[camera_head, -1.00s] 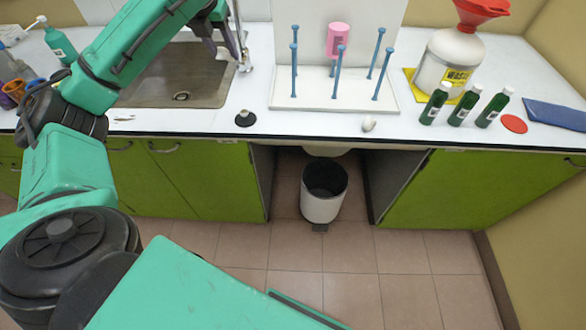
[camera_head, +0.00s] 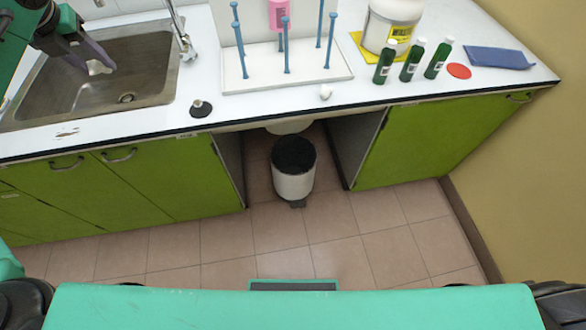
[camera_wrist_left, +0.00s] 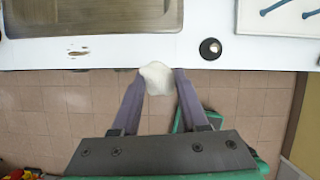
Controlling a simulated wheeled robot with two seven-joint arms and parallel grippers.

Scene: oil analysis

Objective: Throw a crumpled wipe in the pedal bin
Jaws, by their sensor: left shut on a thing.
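My left gripper (camera_head: 97,62) is over the sink at the upper left, shut on a crumpled white wipe (camera_head: 97,67). In the left wrist view the wipe (camera_wrist_left: 158,77) sits between the two fingertips (camera_wrist_left: 160,80). The pedal bin (camera_head: 293,183), white with a dark round top, stands on the floor in the gap under the counter, its pedal (camera_head: 297,204) facing me. A pale rounded shape shows behind it; I cannot tell if it is a raised lid. My right gripper is out of view.
The sink (camera_head: 75,95) and its tap are at the left. A peg rack (camera_head: 290,80), a white jug (camera_head: 390,22), several green bottles (camera_head: 411,60), a red disc (camera_head: 459,71) and a blue pad (camera_head: 498,57) stand on the counter. The tiled floor (camera_head: 330,225) before the bin is clear.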

